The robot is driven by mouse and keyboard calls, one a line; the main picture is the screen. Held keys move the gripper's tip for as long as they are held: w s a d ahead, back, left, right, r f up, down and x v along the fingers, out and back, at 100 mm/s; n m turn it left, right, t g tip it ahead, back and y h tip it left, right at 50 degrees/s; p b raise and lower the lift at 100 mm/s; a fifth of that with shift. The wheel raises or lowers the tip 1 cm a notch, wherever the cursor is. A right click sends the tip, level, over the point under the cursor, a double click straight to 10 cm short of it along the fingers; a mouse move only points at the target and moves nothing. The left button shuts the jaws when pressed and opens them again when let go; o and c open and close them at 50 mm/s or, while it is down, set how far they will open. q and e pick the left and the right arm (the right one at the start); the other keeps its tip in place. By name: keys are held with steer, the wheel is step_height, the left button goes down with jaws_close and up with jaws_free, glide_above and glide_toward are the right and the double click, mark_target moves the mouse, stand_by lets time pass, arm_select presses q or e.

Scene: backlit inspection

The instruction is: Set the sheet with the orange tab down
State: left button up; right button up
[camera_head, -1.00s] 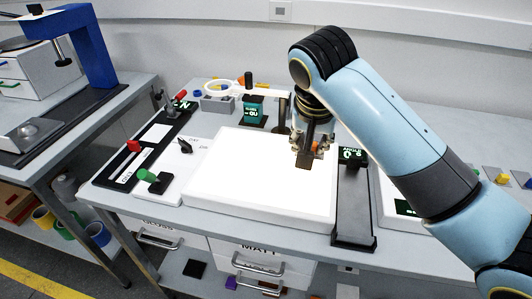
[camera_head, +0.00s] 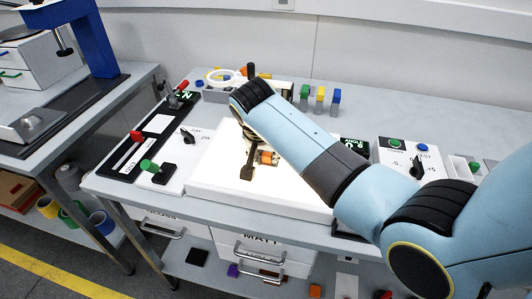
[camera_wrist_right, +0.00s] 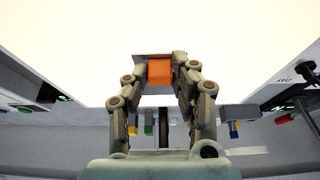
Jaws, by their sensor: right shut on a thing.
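The orange tab (camera_head: 267,157) is between the fingers of my right gripper (camera_head: 258,160), over the bright white light panel (camera_head: 208,172). In the right wrist view the tab (camera_wrist_right: 160,72) sits between the fingertips of my right gripper (camera_wrist_right: 160,80), which is shut on it. The sheet itself does not stand out against the glare, so I cannot tell its edges or whether it touches the panel. My right forearm hides the panel's far right part. My left gripper is not in view.
A control box (camera_head: 408,160) with buttons stands right of my forearm.

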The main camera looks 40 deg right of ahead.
steer(key=o, duration=0.9)
steer(key=v, duration=1.2)
steer(key=shift+s, duration=0.1)
